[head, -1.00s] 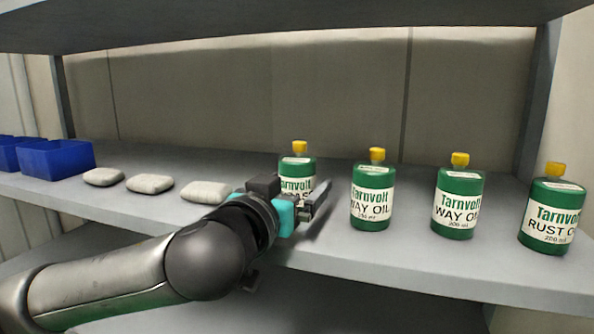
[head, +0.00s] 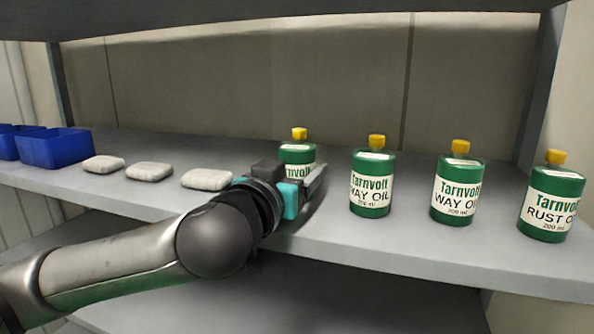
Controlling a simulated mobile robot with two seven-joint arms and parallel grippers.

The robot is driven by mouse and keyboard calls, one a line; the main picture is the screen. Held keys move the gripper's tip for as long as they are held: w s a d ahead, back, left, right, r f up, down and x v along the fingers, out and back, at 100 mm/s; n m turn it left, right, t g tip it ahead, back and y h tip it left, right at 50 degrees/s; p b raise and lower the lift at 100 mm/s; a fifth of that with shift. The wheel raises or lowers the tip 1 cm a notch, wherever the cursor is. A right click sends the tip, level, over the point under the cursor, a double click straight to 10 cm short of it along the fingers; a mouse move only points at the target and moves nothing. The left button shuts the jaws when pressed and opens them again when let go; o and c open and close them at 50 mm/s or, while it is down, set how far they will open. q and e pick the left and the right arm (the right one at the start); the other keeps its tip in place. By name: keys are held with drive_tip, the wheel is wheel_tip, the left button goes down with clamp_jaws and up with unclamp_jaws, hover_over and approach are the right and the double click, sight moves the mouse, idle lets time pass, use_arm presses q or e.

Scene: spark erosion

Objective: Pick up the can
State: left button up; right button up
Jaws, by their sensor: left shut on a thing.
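Several green cans with yellow caps and white Tarnvolt labels stand upright in a row on the shelf. The leftmost can (head: 297,153) is partly hidden behind my left gripper (head: 314,183). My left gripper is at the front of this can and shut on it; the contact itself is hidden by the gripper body. To its right stand a way oil can (head: 372,184), a second way oil can (head: 457,184) and a rust can (head: 551,199), all apart from the gripper. My right gripper is not in view.
Three pale cloth-like pads, including one close to my gripper (head: 207,179), lie on the grey shelf (head: 420,250). Blue bins (head: 55,149) stand at the far left. Another shelf hangs above, and a back panel closes the rear. The shelf front between gripper and rust can is clear.

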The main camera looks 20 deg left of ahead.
use_arm(q)
clamp_jaws()
drive_tip(key=shift+r, duration=0.1)
